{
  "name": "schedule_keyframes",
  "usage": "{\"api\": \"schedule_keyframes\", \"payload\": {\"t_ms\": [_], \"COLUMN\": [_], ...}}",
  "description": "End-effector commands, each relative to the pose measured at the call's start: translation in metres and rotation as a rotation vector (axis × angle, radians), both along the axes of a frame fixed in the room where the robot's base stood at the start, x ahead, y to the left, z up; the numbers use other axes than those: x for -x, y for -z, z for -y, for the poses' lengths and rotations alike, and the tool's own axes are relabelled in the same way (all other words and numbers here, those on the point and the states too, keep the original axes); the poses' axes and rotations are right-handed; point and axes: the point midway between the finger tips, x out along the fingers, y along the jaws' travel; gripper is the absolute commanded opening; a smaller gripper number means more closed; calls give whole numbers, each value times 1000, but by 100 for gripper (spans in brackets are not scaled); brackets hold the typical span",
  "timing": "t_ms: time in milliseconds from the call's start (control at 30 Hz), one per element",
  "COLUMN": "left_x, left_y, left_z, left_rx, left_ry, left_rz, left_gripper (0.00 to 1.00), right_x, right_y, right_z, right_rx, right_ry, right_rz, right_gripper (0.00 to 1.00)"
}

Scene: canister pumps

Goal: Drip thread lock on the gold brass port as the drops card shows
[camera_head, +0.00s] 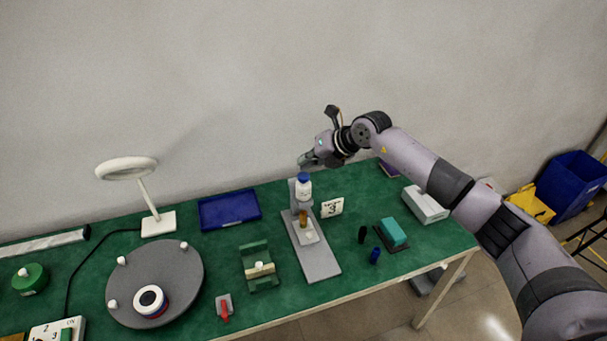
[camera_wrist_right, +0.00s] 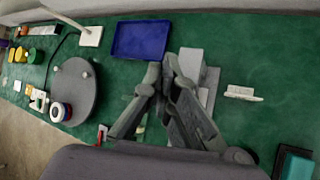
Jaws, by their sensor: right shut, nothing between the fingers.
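The gold brass port (camera_head: 303,215) stands on a grey stand (camera_head: 318,262) in the head view. A white bottle with a blue cap (camera_head: 303,189) sits upright just above the port, at the stand's upper part. A white card (camera_head: 332,206) reading 3 stands to the right of the stand; it also shows in the right wrist view (camera_wrist_right: 243,92). My right gripper (camera_head: 307,161) is above the bottle, apart from it. In the right wrist view its fingertips (camera_wrist_right: 165,72) are together and empty; they hide part of the stand (camera_wrist_right: 204,80). My left gripper is out of view.
A blue tray (camera_head: 229,209), a round grey turntable (camera_head: 185,285) and a ring lamp (camera_head: 127,168) are on the left. A green fixture (camera_head: 259,277) is left of the stand. Small dark and blue caps (camera_head: 375,256) and a teal block (camera_head: 393,232) lie right.

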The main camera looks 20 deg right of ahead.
Motion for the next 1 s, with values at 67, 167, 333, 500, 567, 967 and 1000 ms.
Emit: {"api": "schedule_keyframes", "payload": {"t_ms": [67,167,333,500,567,967,1000], "left_x": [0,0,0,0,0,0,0], "left_y": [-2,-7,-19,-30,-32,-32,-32], "left_z": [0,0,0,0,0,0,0], "left_rx": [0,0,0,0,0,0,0], "left_ry": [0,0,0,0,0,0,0], "left_rz": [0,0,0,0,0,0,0], "left_gripper": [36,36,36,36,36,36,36], "right_x": [0,0,0,0,0,0,0], "right_y": [-3,-11,-29,-45,-49,-50,-50], "right_z": [0,0,0,0,0,0,0], "right_rx": [0,0,1,0,0,0,0], "right_ry": [1,0,0,-1,-1,1,1], "right_rz": [1,2,3,3,2,1,1], "right_gripper": [0,0,0,0,0,0,0]}}
